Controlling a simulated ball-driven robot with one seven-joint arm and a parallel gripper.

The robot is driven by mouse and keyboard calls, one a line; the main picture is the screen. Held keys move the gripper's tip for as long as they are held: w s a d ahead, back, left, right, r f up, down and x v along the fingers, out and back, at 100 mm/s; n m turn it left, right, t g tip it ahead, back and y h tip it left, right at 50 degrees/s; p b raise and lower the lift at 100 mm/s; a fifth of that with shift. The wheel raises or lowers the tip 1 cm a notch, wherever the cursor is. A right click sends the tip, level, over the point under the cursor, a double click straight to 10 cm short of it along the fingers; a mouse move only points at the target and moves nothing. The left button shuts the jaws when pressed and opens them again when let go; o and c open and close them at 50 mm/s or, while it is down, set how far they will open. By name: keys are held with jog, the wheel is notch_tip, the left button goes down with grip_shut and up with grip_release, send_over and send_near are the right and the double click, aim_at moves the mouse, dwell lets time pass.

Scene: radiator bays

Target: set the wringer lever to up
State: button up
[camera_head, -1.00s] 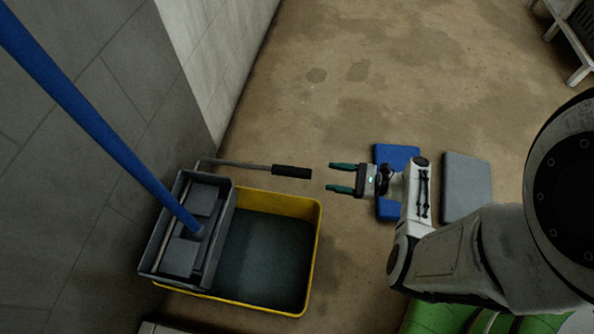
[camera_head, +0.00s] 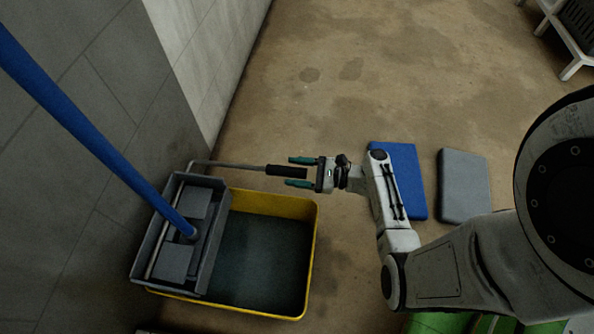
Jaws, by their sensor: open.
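The wringer lever is a thin grey rod with a black grip (camera_head: 286,171). It runs to the right from the grey wringer (camera_head: 188,235), which sits on the left side of a yellow bucket (camera_head: 315,235) with dark water. My gripper (camera_head: 301,172) points left, with its two green fingers apart. In the picture the fingers lie above and below the right end of the black grip. I cannot tell from this view whether they touch it or are at its height.
A blue mop handle (camera_head: 90,130) slants from the wringer to the upper left. A grey wall (camera_head: 70,200) stands close on the left. A blue pad (camera_head: 402,180) and a grey pad (camera_head: 464,186) lie on the floor to the right. The floor beyond is open.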

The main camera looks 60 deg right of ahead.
grip_shut()
dwell(0.4)
jog(key=shift+d+r+p, duration=0.1)
jog(key=shift+r+p, duration=0.3)
jog(key=shift+p, duration=0.15)
dwell(0.4)
